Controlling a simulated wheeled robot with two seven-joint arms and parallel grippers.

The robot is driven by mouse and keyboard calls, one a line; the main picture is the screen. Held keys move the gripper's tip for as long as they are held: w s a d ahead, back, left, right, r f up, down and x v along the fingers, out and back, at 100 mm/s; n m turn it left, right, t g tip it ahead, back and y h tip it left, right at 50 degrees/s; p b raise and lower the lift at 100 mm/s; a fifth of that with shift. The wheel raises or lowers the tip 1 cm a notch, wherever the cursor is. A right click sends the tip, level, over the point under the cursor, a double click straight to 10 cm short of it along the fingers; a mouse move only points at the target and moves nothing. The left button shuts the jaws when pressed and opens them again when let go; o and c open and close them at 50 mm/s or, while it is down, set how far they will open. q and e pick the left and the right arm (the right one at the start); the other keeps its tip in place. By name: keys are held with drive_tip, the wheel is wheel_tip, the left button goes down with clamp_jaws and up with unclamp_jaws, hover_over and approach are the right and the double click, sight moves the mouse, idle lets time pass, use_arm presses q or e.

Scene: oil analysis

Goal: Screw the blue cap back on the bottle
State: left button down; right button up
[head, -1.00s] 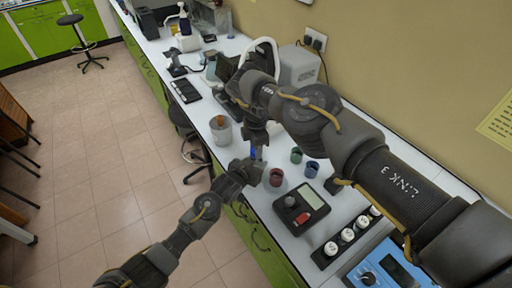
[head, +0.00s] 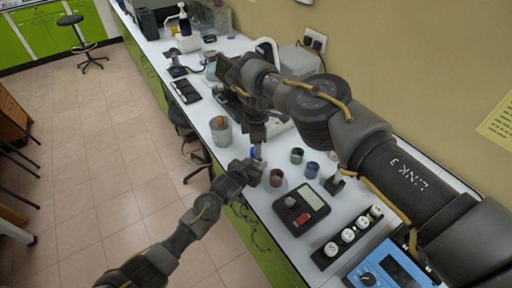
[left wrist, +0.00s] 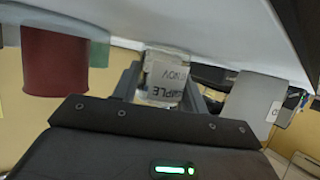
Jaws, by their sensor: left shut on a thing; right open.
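The blue cap (head: 253,152) shows as a small blue patch between my two grippers in the head view. My left gripper (head: 250,168) is shut on the bottle, just below the cap. The bottle (left wrist: 166,78) shows between the left fingers in the left wrist view, with a white label whose dark letters appear upside down. The bottle is mostly hidden in the head view. My right gripper (head: 257,148) is open and points down at the cap, with a finger beside it. Whether the cap sits on the bottle's neck cannot be told.
A red cup (head: 276,178), a green cup (head: 297,155) and a blue cup (head: 312,169) stand on the white bench close by. A grey device with a screen (head: 301,208) and a rack of white-capped bottles (head: 346,237) are nearer. A bin (head: 221,130) stands beyond the left gripper.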

wheel_tip(320, 180, up, 10)
drive_tip(key=shift+f, duration=0.2)
use_arm(q)
drive_tip(key=c, duration=0.7)
unclamp_jaws()
drive_tip(key=b+v, duration=0.1)
drive_tip(key=v, duration=0.9)
drive_tip(key=shift+s+a+r+b, duration=0.1)
drive_tip(key=shift+s+a+b, duration=0.1)
drive_tip(key=shift+s+b, duration=0.15)
use_arm(e)
drive_tip(key=shift+f, duration=0.85)
use_arm(q)
drive_tip(key=shift+d, duration=0.1)
use_arm(e)
drive_tip(key=shift+d, duration=0.15)
